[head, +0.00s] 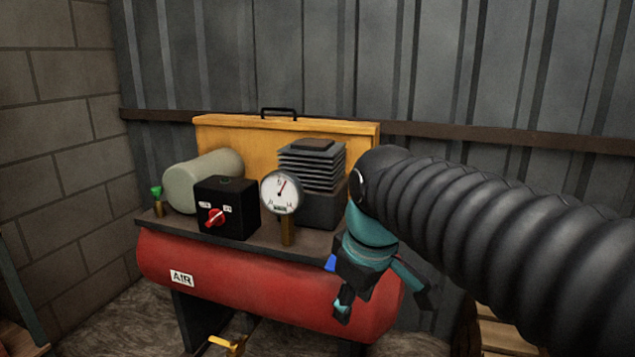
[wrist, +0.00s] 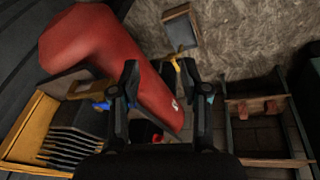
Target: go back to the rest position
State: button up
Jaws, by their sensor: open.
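My gripper (head: 384,300) is in front of the right end of a red air tank (head: 225,270) marked AIR. Its fingers are apart with nothing between them. In the wrist view, my gripper (wrist: 160,78) shows both fingers open, with the red tank (wrist: 105,50) behind them. On the tank's top plate stand a black switch box (head: 240,205) with a red knob (head: 214,217), and a round dial gauge (head: 281,192).
A finned block (head: 310,170), a grey cylinder (head: 203,180) and a green-topped valve (head: 156,193) share the plate before a yellow panel (head: 225,140). A yellow valve (head: 228,345) hangs below the tank. A wooden pallet (head: 505,335) lies at lower right. Walls close off the back and left.

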jog(key=s+d+f+m+t+h, duration=0.1)
jog(key=s+d+f+m+t, duration=0.1)
jog(key=s+d+f+m, duration=0.7)
jog(key=shift+s+d+m, duration=0.3)
jog(key=shift+s+d, duration=0.3)
jog(key=shift+s, duration=0.4)
jog(key=shift+f, duration=0.1)
